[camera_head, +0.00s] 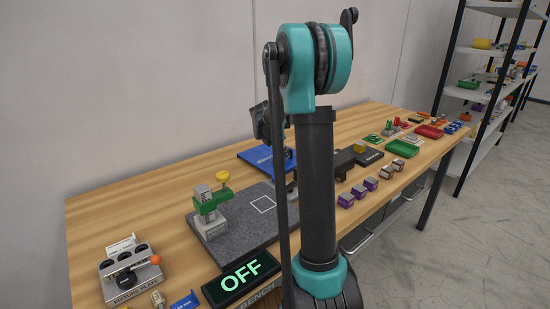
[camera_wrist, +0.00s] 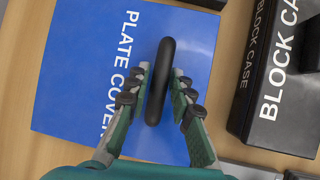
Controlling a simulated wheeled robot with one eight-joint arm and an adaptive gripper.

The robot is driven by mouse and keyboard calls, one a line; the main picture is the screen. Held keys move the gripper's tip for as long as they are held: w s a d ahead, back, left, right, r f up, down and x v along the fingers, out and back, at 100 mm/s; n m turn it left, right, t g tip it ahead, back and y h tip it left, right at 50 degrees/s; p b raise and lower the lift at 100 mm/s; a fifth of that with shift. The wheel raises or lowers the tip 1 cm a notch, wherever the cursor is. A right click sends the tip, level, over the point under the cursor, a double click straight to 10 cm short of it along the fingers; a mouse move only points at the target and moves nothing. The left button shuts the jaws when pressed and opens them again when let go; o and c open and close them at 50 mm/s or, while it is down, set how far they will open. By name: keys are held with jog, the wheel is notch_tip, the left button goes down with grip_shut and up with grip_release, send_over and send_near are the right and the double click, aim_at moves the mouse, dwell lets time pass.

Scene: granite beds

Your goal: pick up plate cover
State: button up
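The plate cover (camera_wrist: 85,70) is a flat blue slab with white lettering. It has a dark, rounded bar handle (camera_wrist: 160,80) standing on it. In the head view the plate cover (camera_head: 256,156) lies at the back of the wooden bench, partly hidden behind my arm. In the wrist view my gripper (camera_wrist: 161,74) has one finger on each side of the handle, with the tips very close to it. Whether the fingers press on the handle cannot be told. In the head view my fingers are hidden or too small to make out.
A black block case (camera_wrist: 278,80) lies close to the right of the plate cover. A grey granite slab (camera_head: 242,236) with a green-clamped stand (camera_head: 210,208) is in front of it. An OFF display (camera_head: 240,277) sits at the bench's front edge. Small purple blocks (camera_head: 358,192) lie to the right.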

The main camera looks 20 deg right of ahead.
jog(key=shift+w+d+f, duration=0.2)
jog(key=shift+d+f, duration=0.05)
jog(key=shift+f, duration=0.25)
jog(key=shift+c, duration=0.5)
grip_shut()
jog(key=shift+r, duration=0.2)
